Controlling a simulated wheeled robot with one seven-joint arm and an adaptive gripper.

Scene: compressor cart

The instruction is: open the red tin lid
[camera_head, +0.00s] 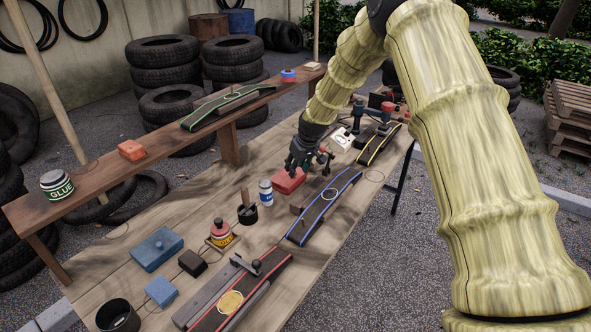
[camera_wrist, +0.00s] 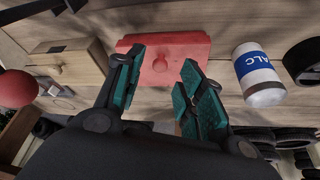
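The red tin (camera_head: 287,182) is a low red box on the workbench, near its middle. In the wrist view the red tin (camera_wrist: 188,48) lies ahead of my fingers, and a small round red knob on its lid shows between them. The lid looks closed. My gripper (camera_head: 310,165) is above the tin in the head view and partly covers it. In the wrist view my gripper (camera_wrist: 160,72) is open, its teal-padded fingers apart on either side of the knob. I cannot tell whether any finger touches the tin.
A white and blue can (camera_head: 265,192) stands left of the tin, and shows right of it in the wrist view (camera_wrist: 258,75). A dark cup (camera_head: 247,213) is nearby. A blue-edged curved strip (camera_head: 325,208) lies in front. A raised shelf (camera_head: 100,185) runs along the left.

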